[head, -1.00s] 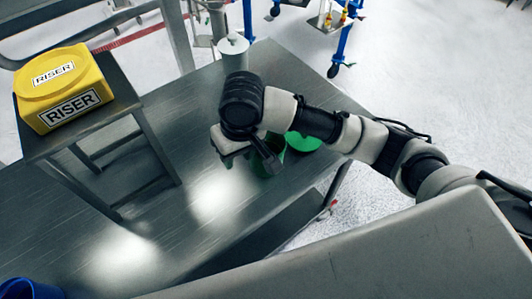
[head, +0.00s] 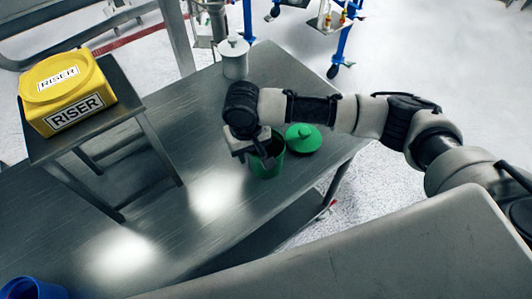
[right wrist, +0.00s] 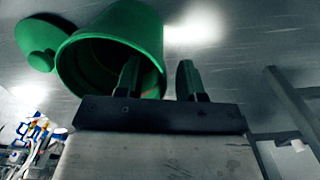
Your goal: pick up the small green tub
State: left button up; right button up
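The small green tub (head: 268,163) stands open and upright on the metal table. Its lid (head: 303,138) lies on the table just right of it. My right gripper (head: 254,155) is at the tub's near-left rim, pointing down, and partly hides the mouth. In the right wrist view, the right gripper (right wrist: 160,80) is open. One finger shows in front of the mouth of the tub (right wrist: 125,25), seemingly inside it, and the other is outside the wall, with a gap to it. The lid (right wrist: 40,42) is at the left there. My left gripper is not in view.
A white lidded jar (head: 234,62) stands at the table's far end. A yellow RISER box (head: 65,85) sits on a raised metal stand (head: 120,85) at left. A blue container (head: 32,289) shows at the bottom left. The table (head: 190,225) is bare left of the tub.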

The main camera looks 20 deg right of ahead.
jog(key=shift+f, duration=1.25)
grip_shut()
jog(key=shift+r, duration=0.1)
